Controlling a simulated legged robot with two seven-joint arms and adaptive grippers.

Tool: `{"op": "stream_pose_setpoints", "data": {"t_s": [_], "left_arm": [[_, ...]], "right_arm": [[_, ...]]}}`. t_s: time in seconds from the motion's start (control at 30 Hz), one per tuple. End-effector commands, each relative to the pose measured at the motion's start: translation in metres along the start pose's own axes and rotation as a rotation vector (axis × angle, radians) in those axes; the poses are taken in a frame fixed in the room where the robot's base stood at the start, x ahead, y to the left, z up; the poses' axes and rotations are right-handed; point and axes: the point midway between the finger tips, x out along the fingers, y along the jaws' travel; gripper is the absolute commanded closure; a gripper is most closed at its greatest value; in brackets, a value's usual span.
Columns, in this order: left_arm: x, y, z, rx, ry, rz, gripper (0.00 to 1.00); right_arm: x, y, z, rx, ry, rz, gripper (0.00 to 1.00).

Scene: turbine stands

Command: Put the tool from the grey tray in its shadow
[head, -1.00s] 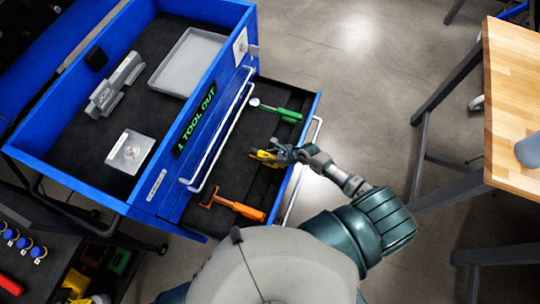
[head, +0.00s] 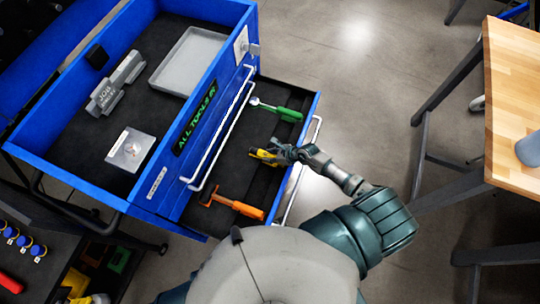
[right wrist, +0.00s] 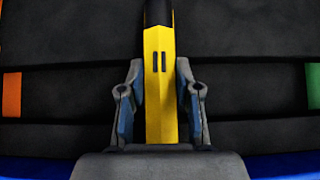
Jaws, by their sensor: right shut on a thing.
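A yellow tool (head: 265,156) lies in the open drawer (head: 240,179) of the blue cart, between an orange-handled hammer and a green-handled tool. My right gripper (head: 280,155) is shut on it. In the right wrist view the yellow handle (right wrist: 160,95) sits between the two fingers (right wrist: 161,105). Whether the tool touches the drawer floor or fits its shadow cannot be told. The grey tray (head: 188,62) on the cart's top is empty. A green display (head: 194,122) on the cart's front reads "ALL TOOLS IN". My left gripper is not in view.
The orange hammer (head: 238,207) and the green-handled tool (head: 280,110) lie in the same drawer. A grey block (head: 116,82) and a small plate (head: 130,150) are on the cart top. A wooden table (head: 515,90) stands at the right, with open floor between.

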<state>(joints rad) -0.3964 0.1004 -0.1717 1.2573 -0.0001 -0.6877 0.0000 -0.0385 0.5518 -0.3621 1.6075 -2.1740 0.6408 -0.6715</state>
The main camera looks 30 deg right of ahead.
Motion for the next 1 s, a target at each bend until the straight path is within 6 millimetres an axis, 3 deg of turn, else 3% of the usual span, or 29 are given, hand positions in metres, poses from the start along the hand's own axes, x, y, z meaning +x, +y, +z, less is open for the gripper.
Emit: {"op": "stream_pose_setpoints", "data": {"t_s": [0.03, 0.17, 0.2, 0.3, 0.53, 0.57, 0.6, 1.0], "left_arm": [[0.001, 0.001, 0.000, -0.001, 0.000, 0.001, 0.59], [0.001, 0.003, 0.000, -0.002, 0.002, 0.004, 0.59], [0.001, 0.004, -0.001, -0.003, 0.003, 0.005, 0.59], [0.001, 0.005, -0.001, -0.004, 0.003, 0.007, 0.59], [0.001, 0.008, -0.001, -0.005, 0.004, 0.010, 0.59], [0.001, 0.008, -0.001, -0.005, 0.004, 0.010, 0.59], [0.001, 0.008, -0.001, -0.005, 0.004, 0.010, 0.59], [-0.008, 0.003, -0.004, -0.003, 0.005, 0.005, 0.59]], "right_arm": [[0.002, 0.004, -0.012, 0.001, 0.024, 0.009, 1.00], [0.002, 0.005, -0.013, 0.001, 0.027, 0.011, 1.00], [0.002, 0.005, -0.014, 0.001, 0.028, 0.012, 0.62], [0.002, 0.005, -0.013, 0.002, 0.025, 0.011, 0.38], [0.002, 0.003, -0.010, 0.001, 0.019, 0.007, 0.38], [0.002, 0.003, -0.010, 0.002, 0.020, 0.007, 0.31], [0.001, 0.003, -0.009, 0.001, 0.019, 0.007, 0.30], [-0.009, 0.002, -0.005, 0.000, 0.014, 0.004, 0.30]]}}
